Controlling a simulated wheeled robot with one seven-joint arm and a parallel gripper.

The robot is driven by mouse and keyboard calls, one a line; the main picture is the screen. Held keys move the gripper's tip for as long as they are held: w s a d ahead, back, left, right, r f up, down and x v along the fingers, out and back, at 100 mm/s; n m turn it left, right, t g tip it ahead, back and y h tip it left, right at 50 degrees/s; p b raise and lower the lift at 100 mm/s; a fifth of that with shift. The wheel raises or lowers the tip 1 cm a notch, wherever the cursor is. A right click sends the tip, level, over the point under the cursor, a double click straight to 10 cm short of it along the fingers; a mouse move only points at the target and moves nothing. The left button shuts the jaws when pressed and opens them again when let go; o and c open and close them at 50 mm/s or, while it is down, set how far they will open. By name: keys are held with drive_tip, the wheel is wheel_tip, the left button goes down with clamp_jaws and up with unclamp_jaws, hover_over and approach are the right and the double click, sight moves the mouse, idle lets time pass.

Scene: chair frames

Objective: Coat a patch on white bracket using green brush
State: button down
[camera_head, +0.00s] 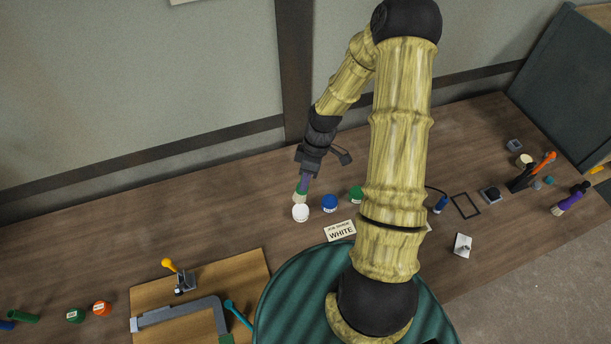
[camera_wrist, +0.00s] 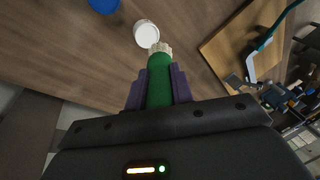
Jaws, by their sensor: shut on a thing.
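My gripper (camera_head: 305,178) is shut on the green brush, whose green handle (camera_wrist: 159,85) stands between the purple fingers in the wrist view. Its pale bristles (camera_wrist: 161,48) point away from my gripper. In the head view the bristles (camera_head: 299,199) are just above the white pot (camera_head: 300,213). The pot also shows in the wrist view (camera_wrist: 146,34), beside the bristle tip; I cannot tell whether they touch. A small white piece (camera_head: 462,244), perhaps the white bracket, lies right of my arm; its details are too small to tell. A card (camera_head: 341,231) reads "WHITE".
A blue pot (camera_head: 329,203) and a green pot (camera_head: 356,194) stand right of the white one. A wooden board (camera_head: 246,268) at front left carries a grey clamp (camera_head: 178,314) and a yellow-handled fixture (camera_head: 182,280). A purple brush (camera_head: 570,198) is far right.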

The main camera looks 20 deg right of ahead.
sight(306, 192)
drive_tip(key=shift+f+b, duration=2.5)
drive_tip(key=shift+f, duration=0.55)
drive_tip(key=shift+s+f, duration=0.1)
drive_tip(key=shift+f, duration=0.45)
drive_tip(key=shift+r, duration=0.1)
drive_tip(key=shift+r+p, duration=2.7)
drive_tip(key=shift+r, duration=0.8)
drive_tip(key=shift+f, duration=0.1)
